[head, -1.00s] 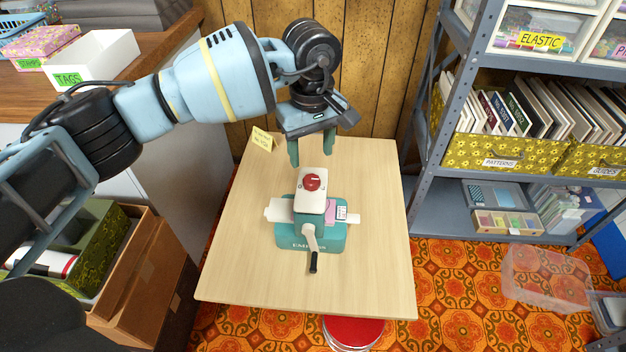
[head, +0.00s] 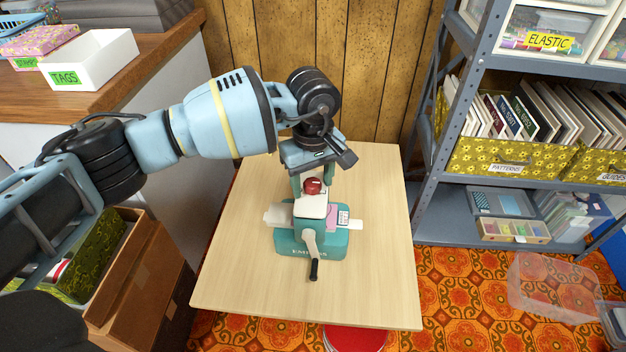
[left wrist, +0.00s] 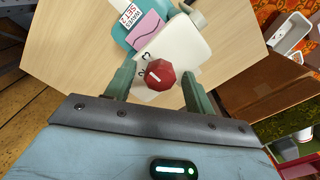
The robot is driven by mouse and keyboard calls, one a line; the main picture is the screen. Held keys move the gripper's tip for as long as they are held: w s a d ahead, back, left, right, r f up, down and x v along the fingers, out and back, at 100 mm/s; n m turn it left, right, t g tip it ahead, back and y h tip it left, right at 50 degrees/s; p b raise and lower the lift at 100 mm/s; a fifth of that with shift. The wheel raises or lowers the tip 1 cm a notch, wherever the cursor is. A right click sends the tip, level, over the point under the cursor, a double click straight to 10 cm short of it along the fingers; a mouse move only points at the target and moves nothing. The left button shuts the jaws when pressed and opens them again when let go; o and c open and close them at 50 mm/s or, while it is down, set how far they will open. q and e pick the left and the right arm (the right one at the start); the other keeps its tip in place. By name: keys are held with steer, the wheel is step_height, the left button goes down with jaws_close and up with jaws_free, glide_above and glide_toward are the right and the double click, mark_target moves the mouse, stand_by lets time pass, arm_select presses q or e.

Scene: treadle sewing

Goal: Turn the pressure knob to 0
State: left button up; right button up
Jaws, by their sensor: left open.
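The red pressure knob (head: 313,186) sits on top of the white head of a small teal machine (head: 322,243) on the wooden table. In the left wrist view the knob (left wrist: 160,81) is a faceted red cap with a white pointer line, and a few dial digits show beside it on the white top. My left gripper (head: 312,190) is open, with its green fingers on either side of the knob. In the left wrist view the fingers (left wrist: 157,88) stand apart from the knob, with gaps on both sides. My right gripper is not in view.
The table (head: 245,290) is otherwise bare around the machine. A crank handle (head: 314,262) points toward the front. A grey shelf (head: 425,190) with boxes stands at the right, and a cardboard box (head: 150,290) is on the floor at the left.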

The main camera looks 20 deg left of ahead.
arm_select(q)
steer(key=shift+c, duration=0.3)
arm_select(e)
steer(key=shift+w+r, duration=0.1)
arm_select(q)
steer(key=c, duration=0.9)
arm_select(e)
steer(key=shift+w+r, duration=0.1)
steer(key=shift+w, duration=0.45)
